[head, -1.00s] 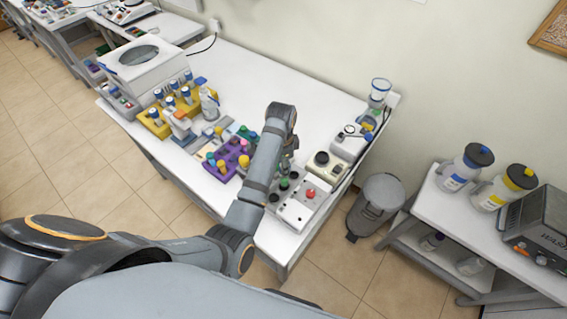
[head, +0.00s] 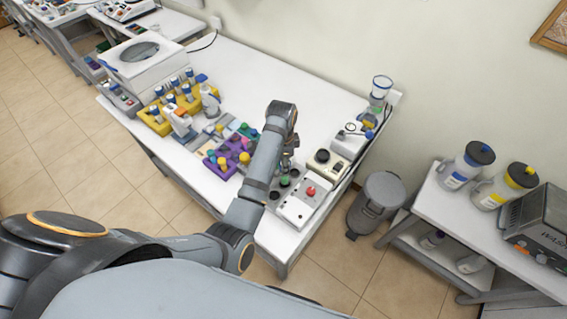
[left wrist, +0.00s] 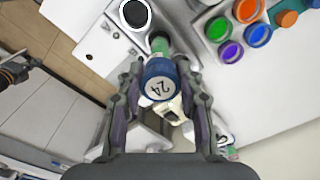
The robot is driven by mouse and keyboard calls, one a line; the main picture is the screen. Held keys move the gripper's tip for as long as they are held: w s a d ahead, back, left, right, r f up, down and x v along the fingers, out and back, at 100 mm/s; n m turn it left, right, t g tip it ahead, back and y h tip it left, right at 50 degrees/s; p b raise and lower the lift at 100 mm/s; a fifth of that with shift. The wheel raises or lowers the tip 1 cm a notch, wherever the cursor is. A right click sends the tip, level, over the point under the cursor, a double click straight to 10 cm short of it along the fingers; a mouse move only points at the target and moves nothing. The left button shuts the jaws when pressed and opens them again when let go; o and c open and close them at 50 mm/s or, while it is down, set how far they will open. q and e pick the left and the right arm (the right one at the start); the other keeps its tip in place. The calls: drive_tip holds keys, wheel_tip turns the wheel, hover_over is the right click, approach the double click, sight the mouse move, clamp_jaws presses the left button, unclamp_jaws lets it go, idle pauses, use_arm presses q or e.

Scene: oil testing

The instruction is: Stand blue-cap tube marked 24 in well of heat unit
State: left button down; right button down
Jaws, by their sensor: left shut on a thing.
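The blue-cap tube (left wrist: 160,82), marked 24, is between the fingers of my left gripper (left wrist: 158,105), which is shut on it. Its cap faces the wrist camera. A green part (left wrist: 160,45) shows just past the cap; I cannot tell whether it belongs to the tube. In the head view my left gripper (head: 287,160) is over the bench, beside a white unit with a red knob (head: 310,191) and dark round openings along its side, which I take as the heat unit. The tube's lower end is hidden, so I cannot tell if it is inside a well. My right gripper is not seen.
A purple rack (head: 222,171) with coloured caps stands left of my arm. A yellow rack (head: 160,129) with blue-cap tubes is farther left. A beige device with a black knob (head: 322,156) stands behind the white unit. The bench's back middle (head: 255,80) is clear.

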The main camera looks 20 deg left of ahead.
use_arm(q)
drive_tip(key=shift+f+b, duration=0.45)
drive_tip(key=shift+f, duration=0.95)
drive_tip(key=shift+p, duration=0.5)
idle(0.5)
drive_tip(key=c, duration=0.8)
unclamp_jaws()
drive_tip(key=shift+r, duration=0.1)
wheel_tip(320, 180, up, 7)
drive_tip(key=shift+r, duration=0.2)
drive_tip(key=shift+s, duration=0.1)
